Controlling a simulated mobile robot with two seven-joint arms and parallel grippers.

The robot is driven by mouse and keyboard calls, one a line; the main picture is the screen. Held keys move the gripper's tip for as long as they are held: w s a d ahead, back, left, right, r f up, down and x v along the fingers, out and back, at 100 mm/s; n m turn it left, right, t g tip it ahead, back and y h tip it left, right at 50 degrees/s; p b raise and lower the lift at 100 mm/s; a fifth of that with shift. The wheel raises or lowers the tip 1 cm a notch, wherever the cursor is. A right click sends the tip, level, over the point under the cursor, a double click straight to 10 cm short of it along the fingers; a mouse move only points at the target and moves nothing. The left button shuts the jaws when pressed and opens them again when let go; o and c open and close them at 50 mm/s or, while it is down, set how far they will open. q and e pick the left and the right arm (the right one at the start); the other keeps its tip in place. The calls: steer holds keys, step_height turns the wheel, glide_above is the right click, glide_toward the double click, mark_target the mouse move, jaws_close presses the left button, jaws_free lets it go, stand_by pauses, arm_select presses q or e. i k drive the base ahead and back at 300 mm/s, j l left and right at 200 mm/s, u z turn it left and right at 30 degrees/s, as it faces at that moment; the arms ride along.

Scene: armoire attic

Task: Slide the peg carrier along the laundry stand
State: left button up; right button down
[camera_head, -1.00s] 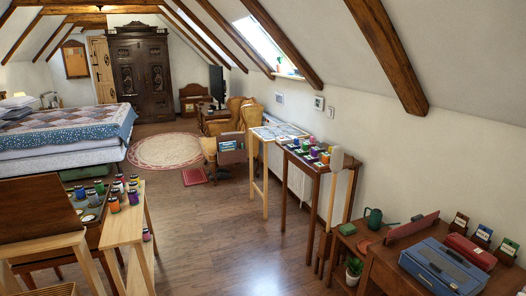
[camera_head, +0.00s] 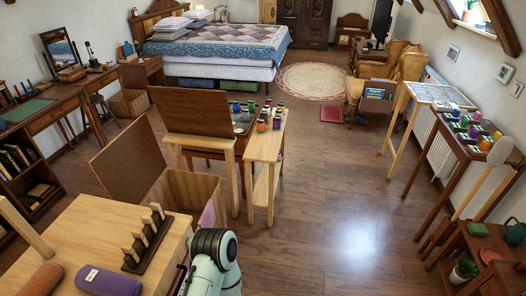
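The peg carrier (camera_head: 147,243), a dark brown rack with several upright pale wooden pegs, sits on a light wooden top at the lower left of the head view. It lies slanted near the right edge of that top, which seems to be the laundry stand (camera_head: 92,222). Neither gripper shows, and nothing visible touches the carrier.
An open cardboard-coloured box (camera_head: 188,190) stands behind the stand. A narrow wooden table (camera_head: 264,150) with jars stands beyond. The floor (camera_head: 330,220) to the right is clear.

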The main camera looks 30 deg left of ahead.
mark_target(146, 255)
steer(key=u, duration=2.35)
